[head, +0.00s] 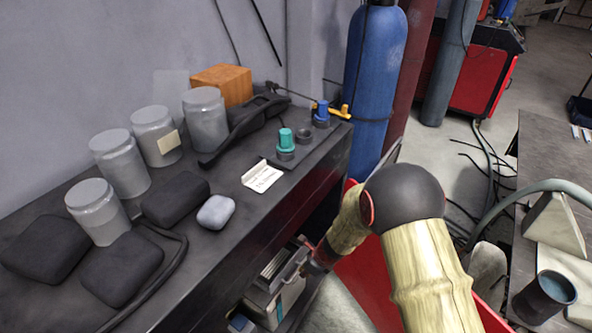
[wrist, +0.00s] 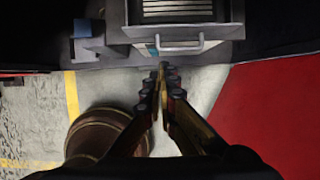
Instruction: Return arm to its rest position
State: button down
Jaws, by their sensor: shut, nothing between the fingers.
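My gripper (wrist: 163,72) is shut and empty in the wrist view, its fingertips together at the picture's middle. It points down at the floor, near a grey case with a pale handle (wrist: 178,50). In the head view my arm bends at a dark round joint and reaches down and left. Its end is low in front of the bench (head: 225,229), below the bench top and beside the case. The gripper's tips are small and hard to make out there.
The bench top holds several grey jars (head: 206,119), dark pads (head: 122,268), a wooden block (head: 224,84), a teal-topped fitting (head: 286,139) and a paper card (head: 263,176). A blue gas cylinder (head: 375,75) stands behind my arm. A second table (head: 545,150) is at right.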

jog(key=s+r+n+g, duration=0.3)
jog(key=s+r+n, duration=0.6)
jog(key=s+n, duration=0.4)
jog(key=s+d+r+n+t+h, duration=0.1)
jog(key=s+d+r+n, duration=0.3)
jog(key=r, duration=0.6)
jog(key=s+d+r+n+t+h, duration=0.1)
jog(key=s+d+r+n+t, duration=0.2)
jog(key=r, duration=0.8)
jog(key=s+d+r+n+t+h, duration=0.1)
jog(key=s+d+r+n, duration=0.4)
jog(key=r, duration=0.6)
jog(key=s+d+t, duration=0.1)
jog(key=d, duration=0.1)
jog(key=shift+d+h, duration=0.3)
jog(key=shift+d, duration=0.05)
jog(key=shift+a, duration=0.1)
